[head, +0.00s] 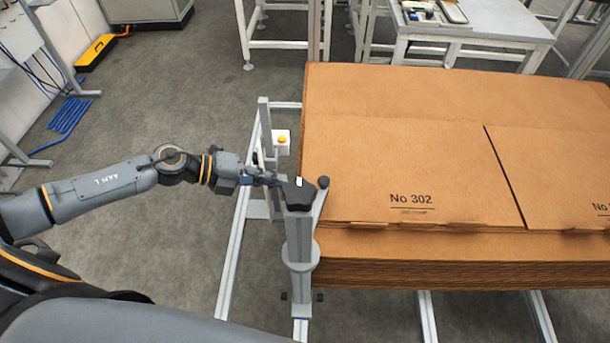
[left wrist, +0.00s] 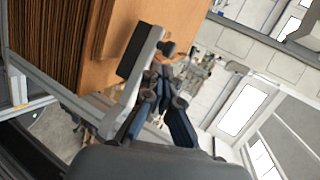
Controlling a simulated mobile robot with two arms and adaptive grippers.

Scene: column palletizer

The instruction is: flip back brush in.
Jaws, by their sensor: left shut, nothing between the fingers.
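My left gripper (head: 274,180) is shut and empty, at the left side of a grey post (head: 299,245) with a dark top piece (head: 299,194). A dark round knob (head: 323,182) stands at the right of that top piece. In the left wrist view, the shut fingers (left wrist: 163,82) are close beside a grey bar with a black piece (left wrist: 137,52). I cannot tell whether they touch it. No bristles can be made out, so I cannot tell which part is the back brush. My right gripper is not in view.
A stack of flat brown cardboard (head: 400,165) lies right of the post on a light metal frame (head: 232,250). A yellow button on a white box (head: 281,142) is behind my gripper. A white table (head: 480,25) stands at the back.

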